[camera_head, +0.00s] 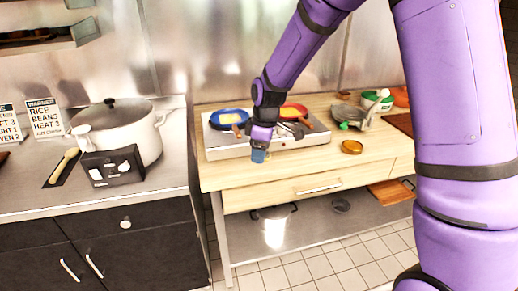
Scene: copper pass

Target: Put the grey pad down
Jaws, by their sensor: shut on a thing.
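My gripper (260,147) hangs from my purple arm in front of the two-burner stove, over the front left part of the wooden counter (232,178). It is shut on a small blue-grey thing, which I take to be the grey pad (258,157). The pad shows just below the fingers, near the counter's front edge. I cannot tell whether it touches the wood. The fingertips are small and partly hidden.
The stove (223,149) carries a blue pan (229,118) and a red pan (293,111). A small amber bowl (351,147) stands to the right. A white pot (117,138) stands left, beyond a gap. Bare wood lies between my gripper and the bowl.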

